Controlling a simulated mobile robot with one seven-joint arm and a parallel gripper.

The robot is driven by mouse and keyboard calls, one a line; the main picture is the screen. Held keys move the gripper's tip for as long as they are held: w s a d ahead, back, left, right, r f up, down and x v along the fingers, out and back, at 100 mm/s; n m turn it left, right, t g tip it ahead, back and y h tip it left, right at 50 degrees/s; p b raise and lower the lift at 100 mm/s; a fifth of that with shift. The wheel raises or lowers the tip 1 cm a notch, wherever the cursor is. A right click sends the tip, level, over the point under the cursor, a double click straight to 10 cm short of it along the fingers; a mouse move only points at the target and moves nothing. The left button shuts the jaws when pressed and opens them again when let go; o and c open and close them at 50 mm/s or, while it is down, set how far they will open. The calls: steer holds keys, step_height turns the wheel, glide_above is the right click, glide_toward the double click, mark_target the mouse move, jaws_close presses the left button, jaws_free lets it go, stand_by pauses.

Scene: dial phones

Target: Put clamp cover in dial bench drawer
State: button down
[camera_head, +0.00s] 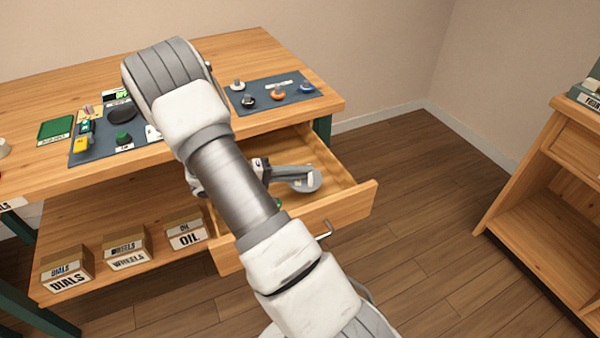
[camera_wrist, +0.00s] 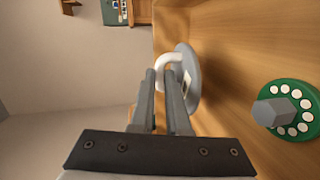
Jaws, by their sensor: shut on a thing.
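The clamp cover, a grey disc with a white loop handle, shows in the head view (camera_head: 314,185) and in the wrist view (camera_wrist: 187,84). My gripper (camera_head: 293,177) is shut on its handle; the fingers also show in the wrist view (camera_wrist: 165,82). The bench drawer (camera_head: 348,201) is pulled open, and the cover is within its outline, near the back right part. I cannot tell whether the cover touches the drawer floor. A green dial with white finger holes and a grey knob (camera_wrist: 288,108) lies in the drawer, mostly hidden by my arm in the head view.
The bench top (camera_head: 240,50) above the drawer carries mats with small parts, including a right mat (camera_head: 262,81) with several knobs. Boxes labelled dials (camera_head: 68,279), wheels (camera_head: 128,258) and oil (camera_head: 187,237) stand on the lower shelf. A wooden cabinet (camera_head: 545,200) stands at right, with open floor between.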

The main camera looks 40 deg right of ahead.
steer(key=shift+f+b, duration=0.6)
steer(key=shift+b, duration=0.05)
steer(key=c, duration=0.9)
jaws_free()
steer(key=shift+r, duration=0.1)
